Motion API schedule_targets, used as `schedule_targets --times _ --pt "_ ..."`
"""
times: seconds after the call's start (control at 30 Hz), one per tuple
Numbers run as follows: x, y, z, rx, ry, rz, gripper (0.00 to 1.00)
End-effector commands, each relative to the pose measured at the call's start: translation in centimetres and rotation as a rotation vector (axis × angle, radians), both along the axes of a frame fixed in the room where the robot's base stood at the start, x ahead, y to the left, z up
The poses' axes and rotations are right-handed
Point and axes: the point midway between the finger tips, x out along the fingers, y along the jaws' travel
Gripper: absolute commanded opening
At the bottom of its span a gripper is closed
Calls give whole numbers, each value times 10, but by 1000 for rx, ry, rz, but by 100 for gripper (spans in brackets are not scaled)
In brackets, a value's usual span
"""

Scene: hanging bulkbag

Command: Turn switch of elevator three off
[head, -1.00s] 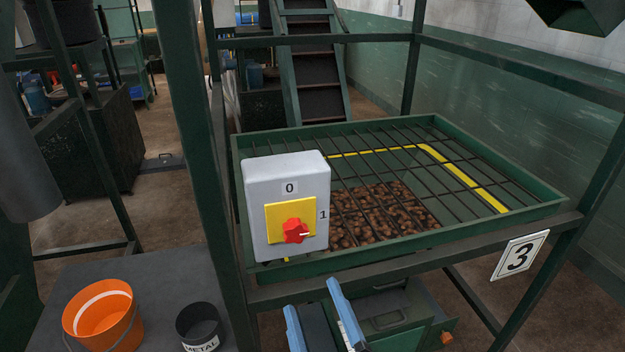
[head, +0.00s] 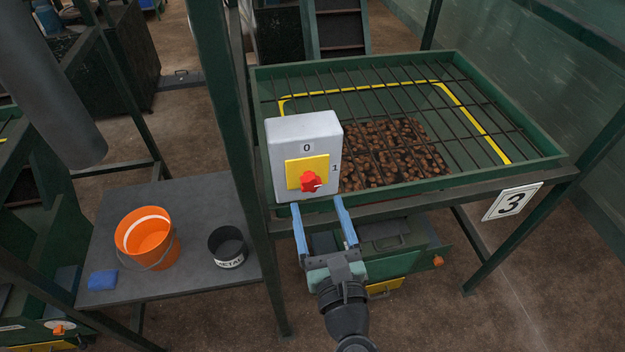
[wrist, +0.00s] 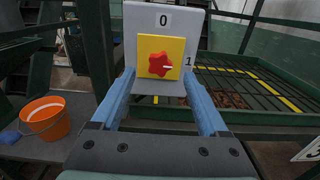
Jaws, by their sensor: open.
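The switch is a grey box (head: 285,134) with a yellow plate (head: 293,174) and a red knob (head: 311,182), mounted at the front left of the green hopper frame. It carries a 0 at the top and a 1 at the right; the knob's pale mark points right, toward the 1. A sign (head: 512,202) reading 3 hangs on the same frame. My gripper (head: 321,206) is open and empty, its blue fingers just below and in front of the box. In the wrist view the red knob (wrist: 160,65) lies ahead, between and beyond the fingertips (wrist: 158,80).
The hopper tray (head: 540,178) holds brown lumps under a bar grid. A grey table (head: 188,200) at left bears an orange bucket (head: 140,240), a dark METAL can (head: 228,250) and a blue cloth-like item (head: 102,280). A green post (head: 225,110) stands left of the switch.

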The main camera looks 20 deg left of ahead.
Motion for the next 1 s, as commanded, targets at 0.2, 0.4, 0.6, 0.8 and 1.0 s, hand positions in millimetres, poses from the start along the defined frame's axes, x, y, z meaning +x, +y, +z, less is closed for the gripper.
schedule_targets --times 0.2,0.4,0.6,0.8,1.0 --pt "32 22 2 0 -1 2 78" --pt "45 31 1 -1 -1 1 78" --pt "47 32 0 -1 -1 0 78" --pt "47 32 0 -1 -1 0 63" --pt "47 32 0 -1 -1 0 27"
